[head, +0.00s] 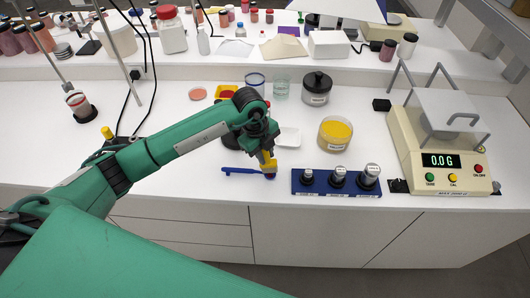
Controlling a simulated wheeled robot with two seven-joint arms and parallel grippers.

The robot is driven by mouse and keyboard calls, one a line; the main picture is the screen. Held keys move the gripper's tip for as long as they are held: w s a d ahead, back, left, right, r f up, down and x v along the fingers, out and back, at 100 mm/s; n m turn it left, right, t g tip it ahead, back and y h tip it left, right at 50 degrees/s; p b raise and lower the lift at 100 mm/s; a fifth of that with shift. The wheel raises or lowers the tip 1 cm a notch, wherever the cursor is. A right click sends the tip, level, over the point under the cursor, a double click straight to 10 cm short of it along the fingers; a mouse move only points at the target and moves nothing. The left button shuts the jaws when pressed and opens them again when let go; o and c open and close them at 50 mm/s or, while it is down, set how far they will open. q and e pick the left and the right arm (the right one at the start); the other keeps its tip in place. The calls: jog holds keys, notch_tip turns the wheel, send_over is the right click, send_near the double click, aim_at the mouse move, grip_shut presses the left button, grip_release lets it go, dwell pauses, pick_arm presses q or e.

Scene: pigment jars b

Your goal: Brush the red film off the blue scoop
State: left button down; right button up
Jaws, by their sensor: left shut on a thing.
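The blue scoop (240,171) lies on the white bench near its front edge, its handle pointing left. Its right end looks dark and purplish, just below my left gripper; any red film is too small to make out. My left gripper (265,151) points down over that end, shut on a small yellow thing with a pale lower tip, which looks like a brush (268,164). The tip is at or just above the scoop's dark end; I cannot tell if they touch. My fingers are partly hidden by the wrist. My right gripper is not in view.
A blue block with several metal weights (311,193) stands close on the right, then a balance (437,150) reading 0.0. A white dish (289,137), a yellow powder jar (335,133) and a black-lidded jar (316,88) stand behind. Bench left of the scoop is clear.

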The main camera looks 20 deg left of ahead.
pick_arm(q)
jog(key=shift+f, duration=0.15)
dwell(0.3)
jog(key=shift+f, duration=0.25)
jog(key=shift+s+a, duration=0.1)
jog(key=shift+a, duration=0.2)
dwell(0.3)
jog(key=shift+d, duration=0.3)
jog(key=shift+a+b, duration=0.3)
jog(key=shift+a, duration=0.05)
jog(key=shift+d, duration=0.35)
jog(key=shift+a, duration=0.1)
jog(key=shift+a, duration=0.25)
